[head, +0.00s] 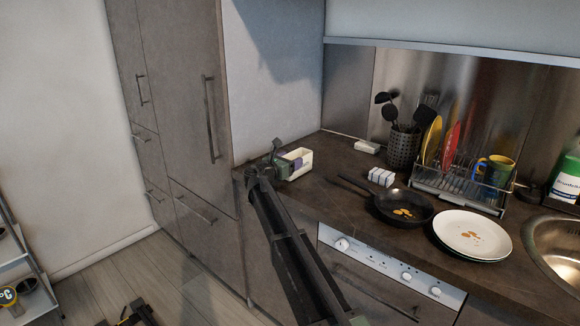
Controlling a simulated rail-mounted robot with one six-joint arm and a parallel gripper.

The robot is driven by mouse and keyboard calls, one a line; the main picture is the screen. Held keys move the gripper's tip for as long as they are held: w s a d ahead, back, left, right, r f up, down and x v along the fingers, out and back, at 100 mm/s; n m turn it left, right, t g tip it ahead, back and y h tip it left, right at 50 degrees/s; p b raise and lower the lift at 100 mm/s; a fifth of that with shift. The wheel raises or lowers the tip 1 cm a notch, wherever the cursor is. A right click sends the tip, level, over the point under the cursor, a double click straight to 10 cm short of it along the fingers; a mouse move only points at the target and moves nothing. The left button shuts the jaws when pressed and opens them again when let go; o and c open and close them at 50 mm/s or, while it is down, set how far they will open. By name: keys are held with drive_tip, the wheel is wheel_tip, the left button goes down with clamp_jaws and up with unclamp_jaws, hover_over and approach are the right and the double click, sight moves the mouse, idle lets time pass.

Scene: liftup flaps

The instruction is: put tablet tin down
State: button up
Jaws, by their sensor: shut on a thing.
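My gripper (277,164) is at the left end of the dark counter, by the tall cabinet. A cream open-topped box (302,160) is right beside the fingers, at the counter's corner. I cannot tell whether the held thing touches the box or the counter (330,150). My arm reaches up to it from the lower middle of the view.
A black pan (404,208), stacked white plates (472,235), a striped white block (381,177) and a small white box (367,146) are on the counter. A utensil holder (403,147), dish rack (459,190) and sink (556,247) are further right. Bare counter lies right of the cream box.

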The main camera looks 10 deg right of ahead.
drive_tip(key=shift+f, duration=0.1)
drive_tip(key=o, duration=1.1)
drive_tip(key=shift+a+r, duration=0.1)
drive_tip(key=shift+r, duration=0.15)
drive_tip(key=v, duration=1.2)
drive_tip(key=shift+f, duration=0.1)
